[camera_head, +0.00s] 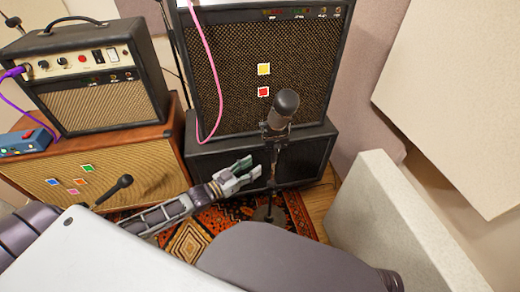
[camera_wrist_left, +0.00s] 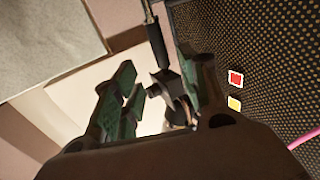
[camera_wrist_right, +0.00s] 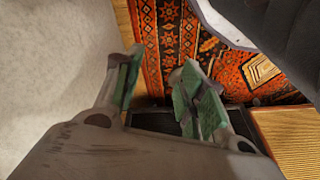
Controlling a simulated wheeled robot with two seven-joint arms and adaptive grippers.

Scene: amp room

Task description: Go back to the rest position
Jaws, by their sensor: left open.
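My left gripper (camera_head: 240,173) is open, its fingers pointing right beside the stand of the large microphone (camera_head: 284,106). In the left wrist view, the open left gripper (camera_wrist_left: 150,88) shows nothing clearly clamped. A dark stand joint (camera_wrist_left: 172,90) appears between its fingers; I cannot tell whether they touch it. My right gripper (camera_wrist_right: 158,82) is open and empty in the right wrist view, over the patterned rug (camera_wrist_right: 172,45). The right gripper is hidden in the head view.
A large black amp (camera_head: 235,65) stands on a dark cabinet (camera_head: 308,160) behind the microphone. A small amp (camera_head: 95,75) sits on a tan cabinet (camera_head: 130,170) at left. A small microphone (camera_head: 122,183) is near my left arm. A pale panel (camera_head: 390,215) stands at right.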

